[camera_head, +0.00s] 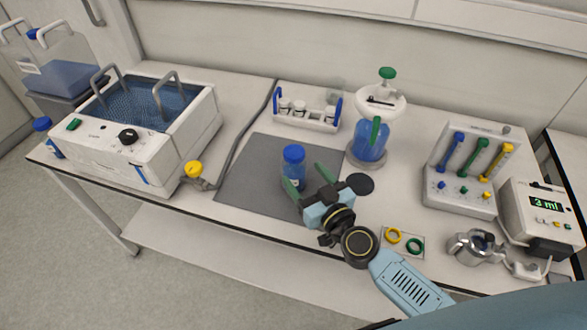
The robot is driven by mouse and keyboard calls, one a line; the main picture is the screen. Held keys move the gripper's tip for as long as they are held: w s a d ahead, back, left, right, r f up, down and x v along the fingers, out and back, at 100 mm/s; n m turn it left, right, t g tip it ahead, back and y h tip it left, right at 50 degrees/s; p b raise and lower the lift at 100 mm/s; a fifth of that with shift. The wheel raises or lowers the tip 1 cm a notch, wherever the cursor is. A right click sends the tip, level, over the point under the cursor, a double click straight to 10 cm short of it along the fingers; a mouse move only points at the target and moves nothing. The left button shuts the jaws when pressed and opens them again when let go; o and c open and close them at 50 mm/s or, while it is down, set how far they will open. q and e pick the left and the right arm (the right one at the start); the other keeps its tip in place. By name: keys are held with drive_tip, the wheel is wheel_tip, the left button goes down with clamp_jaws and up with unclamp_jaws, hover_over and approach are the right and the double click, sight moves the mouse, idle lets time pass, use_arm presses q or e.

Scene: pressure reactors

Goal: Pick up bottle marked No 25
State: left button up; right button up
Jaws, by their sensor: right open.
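My left gripper is not in view.
A water bath (125,165) stands at left, with another blue-capped bottle (47,140) beside it. Behind the mat is a rack of small vials (305,121). A reactor vessel (371,138) stands right of the mat. A pipette-like stand (460,205) and a "3 ml" device (540,228) are at right.

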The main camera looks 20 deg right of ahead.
sight(300, 162)
drive_tip(key=shift+w+a, duration=0.1)
drive_tip(key=shift+w, duration=0.6)
drive_tip(key=shift+w+a, duration=0.1)
drive_tip(key=shift+w, duration=0.4)
drive_tip(key=x, duration=0.4)
drive_tip(key=shift+w+d+r, duration=0.2)
drive_tip(key=shift+w+d, duration=0.1)
drive_tip(key=shift+w, duration=0.15)
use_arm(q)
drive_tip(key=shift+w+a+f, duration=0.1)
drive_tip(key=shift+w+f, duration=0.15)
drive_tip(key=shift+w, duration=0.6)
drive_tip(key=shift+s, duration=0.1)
use_arm(e)
drive_tip(key=shift+c, duration=0.5)
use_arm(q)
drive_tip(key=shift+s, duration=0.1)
use_arm(e)
clamp_jaws()
drive_tip(key=shift+r, duration=0.1)
